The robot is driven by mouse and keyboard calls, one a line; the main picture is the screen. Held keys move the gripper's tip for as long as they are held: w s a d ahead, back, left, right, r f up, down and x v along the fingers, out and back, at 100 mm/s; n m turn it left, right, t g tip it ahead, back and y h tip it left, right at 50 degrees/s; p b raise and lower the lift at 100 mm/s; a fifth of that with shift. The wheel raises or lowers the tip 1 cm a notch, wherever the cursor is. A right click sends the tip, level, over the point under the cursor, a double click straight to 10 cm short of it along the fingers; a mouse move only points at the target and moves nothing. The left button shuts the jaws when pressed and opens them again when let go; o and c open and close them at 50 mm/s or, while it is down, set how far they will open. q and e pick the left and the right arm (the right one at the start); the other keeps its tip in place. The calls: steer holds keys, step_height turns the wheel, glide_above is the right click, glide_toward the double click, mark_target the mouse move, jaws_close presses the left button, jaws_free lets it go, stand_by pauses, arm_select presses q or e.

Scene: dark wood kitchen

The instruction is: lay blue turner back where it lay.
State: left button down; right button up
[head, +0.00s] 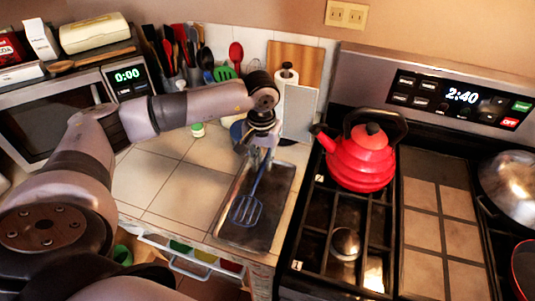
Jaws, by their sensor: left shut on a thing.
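The blue turner (246,209) has a slotted head and a thin shaft that runs up to my left gripper (264,150). My left gripper is shut on the turner's upper end and points down. The turner's head appears over the dark tray (276,214) on the tiled counter, left of the stove. I cannot tell whether the head touches the tray or hangs just above it. The gripper's fingers and the top of the handle are partly hidden by the wrist. My right gripper is not in view.
A red kettle (361,160) stands on the stove right of the tray. A small green-lidded jar (198,130) is on the counter. Bare tiles (150,180) lie left of the tray.

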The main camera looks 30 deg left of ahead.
arm_select(q)
steer(key=shift+s+f, duration=0.15)
steer(key=shift+f, duration=0.3)
steer(key=f+b, duration=0.2)
steer(key=f, duration=0.1)
steer(key=f+b, duration=0.1)
steer(key=f, duration=0.2)
steer(key=shift+w+b, duration=0.2)
steer(key=shift+b, duration=0.2)
steer(key=shift+f+b, duration=0.25)
steer(key=shift+b, duration=0.1)
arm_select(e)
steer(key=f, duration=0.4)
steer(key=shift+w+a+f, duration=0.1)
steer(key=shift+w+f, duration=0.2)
arm_select(q)
steer(key=c, duration=1.4)
jaws_free()
steer(key=shift+c, duration=0.2)
steer(key=shift+r, duration=0.1)
steer(key=r, duration=1.2)
steer(key=shift+s+d, duration=0.1)
steer(key=shift+s, duration=0.1)
